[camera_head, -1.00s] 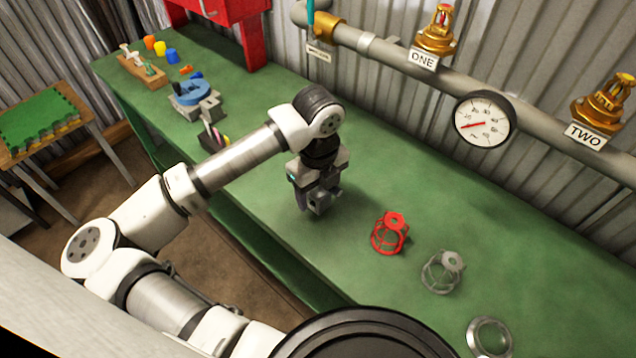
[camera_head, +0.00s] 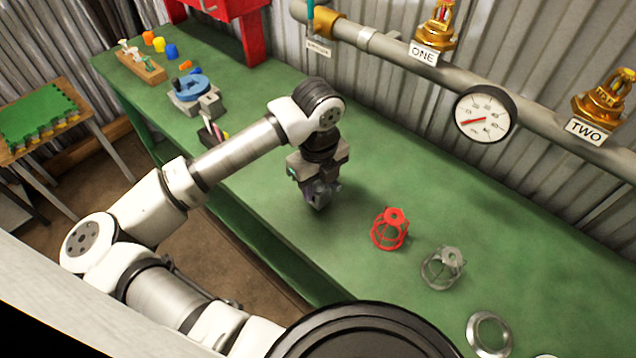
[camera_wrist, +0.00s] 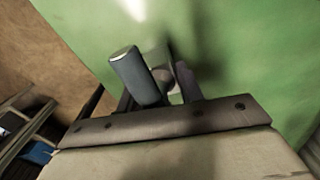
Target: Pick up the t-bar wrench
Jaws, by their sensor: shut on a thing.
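The t-bar wrench shows in the wrist view as a dark grey cylindrical bar (camera_wrist: 134,78) with a pale end, and a rounded grey part beside it. My gripper (camera_wrist: 168,88) is shut on it, with the bar sticking out past the fingers. In the head view my gripper (camera_head: 318,203) points down over the green bench, left of the red cage. Only a little of the wrench shows there among the fingers. The rest is hidden, and I cannot tell whether it touches the bench.
The green bench (camera_head: 440,210) carries a red cage (camera_head: 390,230), a grey cage (camera_head: 442,268) and a metal ring (camera_head: 489,335). A blue vise (camera_head: 192,92) stands further left. A pipe with a gauge (camera_head: 485,114) runs along the back wall. The bench behind my gripper is clear.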

